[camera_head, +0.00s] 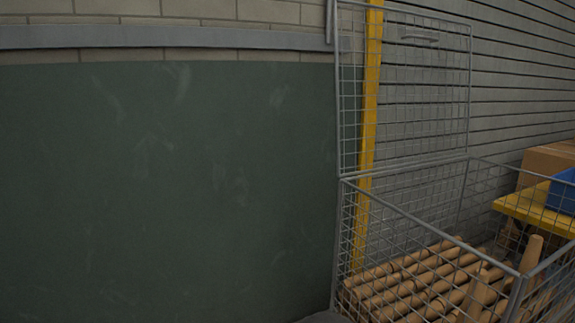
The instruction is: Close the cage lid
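A grey wire-mesh cage (435,231) stands at the right of the head camera view. Its mesh lid (410,90) stands upright, raised above the cage's back edge, so the cage is open at the top. A small handle (419,38) shows near the lid's upper edge. Several light-brown wooden rods or handles (415,284) lie in the cage, and a few stick up at a slant. The cage's lower part runs out of the picture. My gripper is not in view.
A dark green panel (165,190) fills the left. A yellow post (367,120) stands behind the lid. At the right, a yellow surface (528,208) bears a cardboard box (545,160) and a blue bin (563,192). A grey slatted wall (520,90) is behind.

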